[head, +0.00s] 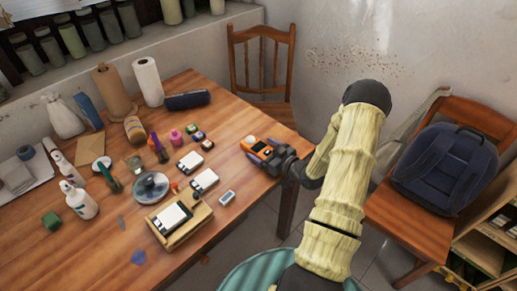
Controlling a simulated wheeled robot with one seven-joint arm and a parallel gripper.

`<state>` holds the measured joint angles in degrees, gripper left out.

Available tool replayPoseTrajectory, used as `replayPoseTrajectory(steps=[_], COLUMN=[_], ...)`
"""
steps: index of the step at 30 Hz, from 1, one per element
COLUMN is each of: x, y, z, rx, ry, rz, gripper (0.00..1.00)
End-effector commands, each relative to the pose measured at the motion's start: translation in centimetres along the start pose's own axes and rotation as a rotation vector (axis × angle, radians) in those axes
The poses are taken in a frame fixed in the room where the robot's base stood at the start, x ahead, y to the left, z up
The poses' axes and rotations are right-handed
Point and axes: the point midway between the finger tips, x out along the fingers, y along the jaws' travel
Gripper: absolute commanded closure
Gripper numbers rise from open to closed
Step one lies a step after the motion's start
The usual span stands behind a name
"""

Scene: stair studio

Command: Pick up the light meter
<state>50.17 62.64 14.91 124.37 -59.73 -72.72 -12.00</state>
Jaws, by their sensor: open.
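The light meter (258,145), an orange and dark device with a small white dome, lies at the right side of the wooden table (150,262). My gripper (270,154) reaches in from the right, low over the tabletop, with its dark fingers at the meter's near right end. The fingers are open. They overlap part of the meter in this view, and I cannot tell whether they touch it.
Left of the meter are white-topped boxes (190,162), a wooden tray (180,238), a small grey device (227,197) and a dark cylinder (187,100). A wooden chair (262,60) stands behind the table. A backpack (445,170) sits on another chair at right.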

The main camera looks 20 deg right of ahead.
Motion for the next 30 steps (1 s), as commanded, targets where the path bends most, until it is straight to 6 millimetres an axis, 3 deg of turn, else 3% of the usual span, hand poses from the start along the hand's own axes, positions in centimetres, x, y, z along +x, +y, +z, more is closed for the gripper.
replayPoseTrajectory(steps=[9,18,30], x=[-0.04,-0.04,0.01], y=[0.01,0.01,-0.28], z=[-0.01,-0.05,-0.83], rx=[0.0,-0.001,-0.003], ry=[0.0,0.001,0.001], rz=[0.0,0.0,-0.007], gripper=[0.15,0.7,0.7])
